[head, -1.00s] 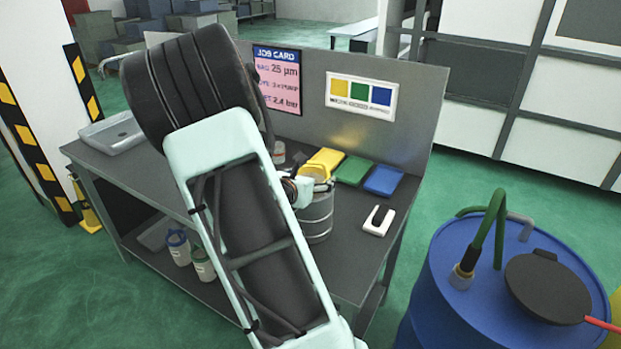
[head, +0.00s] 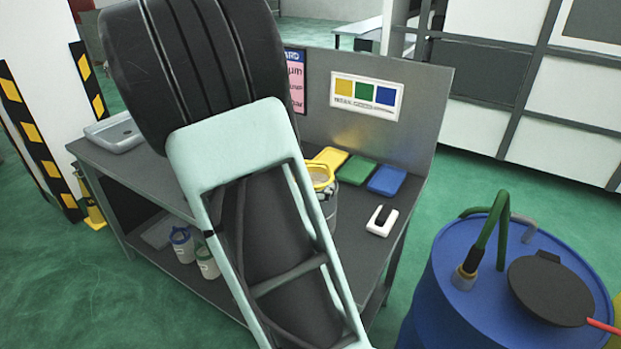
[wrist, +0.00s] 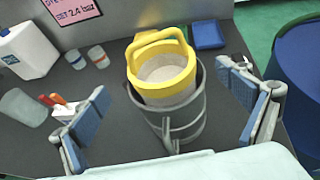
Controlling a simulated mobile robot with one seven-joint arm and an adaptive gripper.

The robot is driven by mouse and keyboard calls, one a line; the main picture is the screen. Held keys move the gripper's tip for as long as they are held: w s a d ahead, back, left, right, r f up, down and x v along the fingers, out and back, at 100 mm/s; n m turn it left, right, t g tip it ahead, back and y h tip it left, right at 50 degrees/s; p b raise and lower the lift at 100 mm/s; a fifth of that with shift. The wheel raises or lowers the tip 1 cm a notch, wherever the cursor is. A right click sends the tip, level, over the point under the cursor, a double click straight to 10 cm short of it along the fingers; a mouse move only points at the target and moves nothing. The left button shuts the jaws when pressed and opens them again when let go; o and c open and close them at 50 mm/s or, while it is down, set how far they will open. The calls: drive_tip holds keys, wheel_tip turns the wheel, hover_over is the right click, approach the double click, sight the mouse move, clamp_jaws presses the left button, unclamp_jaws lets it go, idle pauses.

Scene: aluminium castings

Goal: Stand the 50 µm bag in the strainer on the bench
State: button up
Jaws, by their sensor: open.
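A bag with a yellow collar and raised yellow handle (wrist: 163,70) stands in the grey metal strainer (wrist: 184,127) on the bench (head: 352,243). Its pale mesh shows inside the collar, and its collar sits above the strainer's rim. No micron marking is legible on it. In the head view, the yellow collar (head: 320,177) shows just right of my arm, which hides much of the strainer. My gripper (wrist: 164,82) is open, one finger on each side of the bag and strainer, apart from both and empty. My arm hides it in the head view.
Yellow, green (head: 355,170) and blue (head: 387,181) pads lie behind the strainer; a white U-shaped piece (head: 381,220) is to its right. Blue-rimmed (head: 182,244) and green-rimmed (head: 207,263) bags stand on the lower shelf. A blue drum (head: 450,300) is at right.

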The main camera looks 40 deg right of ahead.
drive_tip(key=shift+v, duration=1.95)
